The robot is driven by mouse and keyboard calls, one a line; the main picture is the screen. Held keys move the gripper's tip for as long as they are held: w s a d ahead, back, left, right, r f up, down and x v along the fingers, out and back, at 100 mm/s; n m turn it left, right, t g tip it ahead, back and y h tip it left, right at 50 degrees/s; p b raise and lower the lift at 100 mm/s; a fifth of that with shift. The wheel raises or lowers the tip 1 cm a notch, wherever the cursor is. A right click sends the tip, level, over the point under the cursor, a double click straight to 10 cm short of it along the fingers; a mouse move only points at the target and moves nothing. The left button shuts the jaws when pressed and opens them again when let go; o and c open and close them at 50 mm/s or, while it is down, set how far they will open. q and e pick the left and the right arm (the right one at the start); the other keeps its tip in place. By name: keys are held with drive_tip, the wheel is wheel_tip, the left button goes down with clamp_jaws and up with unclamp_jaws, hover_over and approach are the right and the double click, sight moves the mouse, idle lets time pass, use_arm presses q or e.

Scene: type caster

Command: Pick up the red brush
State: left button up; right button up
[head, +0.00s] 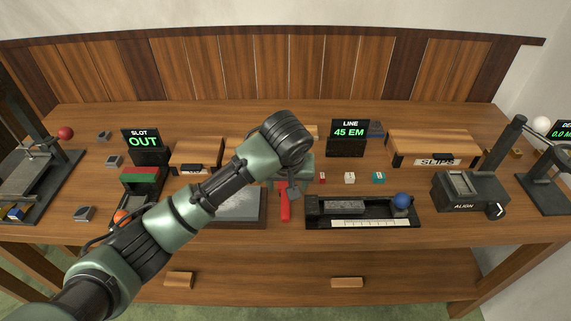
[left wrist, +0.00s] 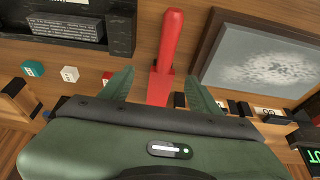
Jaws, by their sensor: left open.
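The red brush (head: 285,208) lies on the bench between a grey slab and a black tray, its handle toward the front edge. In the left wrist view the red brush (left wrist: 169,42) runs up from between my fingers. My left gripper (head: 288,187) is above its rear part and hides some of it. In the wrist view my left gripper (left wrist: 160,84) is open, with one green finger on each side of the brush's wide end and gaps beside it. I cannot tell how high the fingers are above the bench. My right gripper is not in view.
The grey slab (head: 240,204) is close left of the brush. The black tray (head: 365,212), with a blue ball (head: 402,200) at its end, is close right. Small red (head: 322,177), white (head: 350,178) and teal (head: 379,177) cubes stand behind the tray. The bench front (head: 290,235) is clear.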

sight(285, 193)
use_arm(q)
drive_tip(key=shift+w+r, duration=0.1)
drive_tip(key=shift+w, duration=0.55)
drive_tip(key=shift+a, duration=0.1)
wheel_tip(285, 193, down, 2)
drive_tip(key=shift+s+p, duration=0.15)
drive_tip(key=shift+p, duration=0.25)
drive_tip(key=x, duration=0.3)
drive_tip(key=shift+w+a+p, duration=0.2)
drive_tip(key=shift+p, duration=0.1)
drive_tip(key=shift+w+f, duration=0.25)
drive_tip(key=shift+f, duration=0.45)
drive_tip(key=c, duration=1.2)
clamp_jaws()
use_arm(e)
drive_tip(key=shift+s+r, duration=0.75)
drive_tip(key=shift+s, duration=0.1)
